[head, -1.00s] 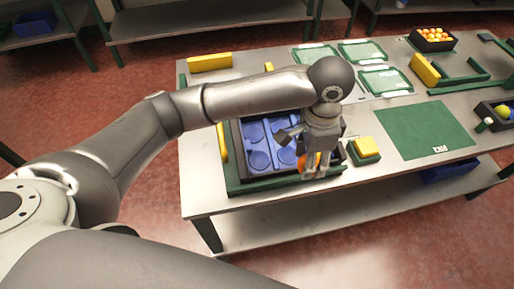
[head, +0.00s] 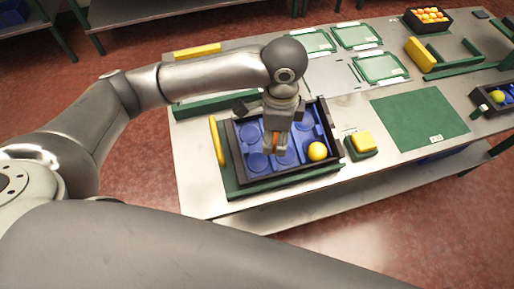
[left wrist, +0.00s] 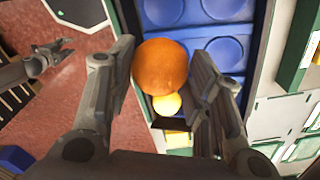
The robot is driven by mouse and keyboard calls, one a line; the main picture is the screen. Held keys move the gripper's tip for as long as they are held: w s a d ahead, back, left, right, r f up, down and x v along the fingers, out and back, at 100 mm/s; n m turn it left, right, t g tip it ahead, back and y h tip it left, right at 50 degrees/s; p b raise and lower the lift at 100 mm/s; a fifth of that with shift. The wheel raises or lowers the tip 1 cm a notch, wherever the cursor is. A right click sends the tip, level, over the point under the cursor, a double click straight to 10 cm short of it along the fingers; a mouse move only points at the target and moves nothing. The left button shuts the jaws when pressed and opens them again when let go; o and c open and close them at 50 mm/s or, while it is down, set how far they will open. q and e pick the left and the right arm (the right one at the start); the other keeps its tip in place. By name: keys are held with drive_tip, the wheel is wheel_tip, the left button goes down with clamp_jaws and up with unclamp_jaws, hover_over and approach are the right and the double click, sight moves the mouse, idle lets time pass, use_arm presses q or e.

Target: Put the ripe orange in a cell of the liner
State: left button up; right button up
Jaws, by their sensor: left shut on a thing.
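My left gripper (head: 277,150) is shut on an orange fruit, the ripe orange (left wrist: 161,66), seen between its two fingers in the left wrist view. In the head view the fingers hide most of it. The gripper is over the blue liner (head: 254,162), which has round cells and lies in a dark crate (head: 331,128). A yellow fruit (head: 317,151) sits in the liner's near right cell.
A yellow block (head: 364,139) on a green base stands right of the crate. A green mat (head: 420,122) lies further right. A box of oranges (head: 428,19) is at the back, and another crate (head: 480,98) at the right edge. A yellow bar (head: 217,140) flanks the crate's left.

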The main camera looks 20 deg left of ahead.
use_arm(q)
drive_tip(key=a+f, duration=0.1)
drive_tip(key=f, duration=0.1)
drive_tip(key=s+a+f, duration=0.1)
drive_tip(key=a+f, duration=0.1)
drive_tip(key=shift+a+f+p, duration=0.1)
drive_tip(key=shift+f+p, duration=0.05)
drive_tip(key=shift+p, duration=0.15)
drive_tip(key=f, duration=0.1)
drive_tip(key=f+p, duration=0.1)
drive_tip(key=f, duration=0.1)
drive_tip(key=shift+s+a, duration=0.15)
drive_tip(key=shift+a, duration=0.25)
drive_tip(key=shift+f, duration=0.5)
drive_tip(key=o, duration=0.6)
drive_tip(key=shift+s, duration=0.1)
drive_tip(key=o, duration=0.4)
use_arm(e)
drive_tip(key=shift+w+a+r, duration=0.2)
drive_tip(key=shift+w+r, duration=0.15)
drive_tip(key=shift+r, duration=0.2)
drive_tip(key=shift+w+a+r, duration=0.15)
drive_tip(key=shift+w+r, duration=0.15)
drive_tip(key=shift+r, duration=0.2)
use_arm(q)
drive_tip(key=shift+r, duration=0.1)
